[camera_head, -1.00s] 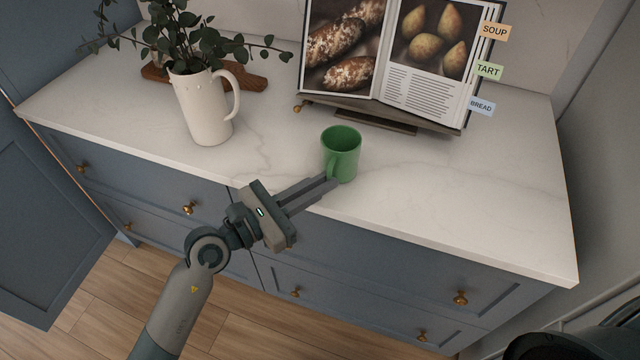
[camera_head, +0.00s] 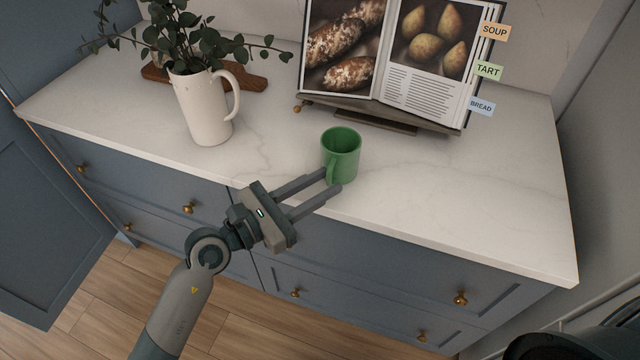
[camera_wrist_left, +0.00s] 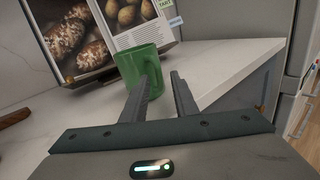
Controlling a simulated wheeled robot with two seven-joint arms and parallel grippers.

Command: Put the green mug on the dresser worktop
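The green mug (camera_head: 342,152) stands upright on the white marble worktop (camera_head: 450,200) of the blue dresser, near its front edge. Its handle faces my left gripper. My left gripper (camera_head: 331,181) is open, with its two fingertips apart at the handle side of the mug. In the left wrist view the mug (camera_wrist_left: 143,66) shows just beyond the fingers (camera_wrist_left: 163,82), partly covered by one of them. I cannot tell whether a finger touches the handle.
A cream jug (camera_head: 204,108) with leafy stems stands to the left, before a wooden board (camera_head: 250,82). An open cookbook (camera_head: 425,60) on a stand (camera_head: 360,118) is behind the mug. The worktop right of the mug is clear.

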